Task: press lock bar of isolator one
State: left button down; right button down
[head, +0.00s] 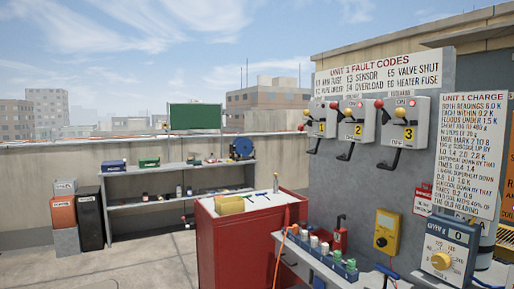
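Isolator one (321,116) is a grey box on the grey wall panel, the leftmost of three, with a yellow label marked 1. A black lever (314,147) hangs from its lower edge, slanting down to the left. A small red knob (334,105) shows at its upper right, and another small knob (301,127) shows at its left edge. I cannot tell which part is the lock bar. Neither of my grippers is in view.
Isolator two (358,120) and isolator three (404,120) hang to the right. A red cabinet (214,245) and a bench with bottles (325,248) stand below and in front of the panel. A yellow meter (386,232) hangs low. The left floor (150,265) has free room.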

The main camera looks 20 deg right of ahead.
aim_at(306, 112)
jog(key=i, duration=3.1)
jog(key=z, duration=3.8)
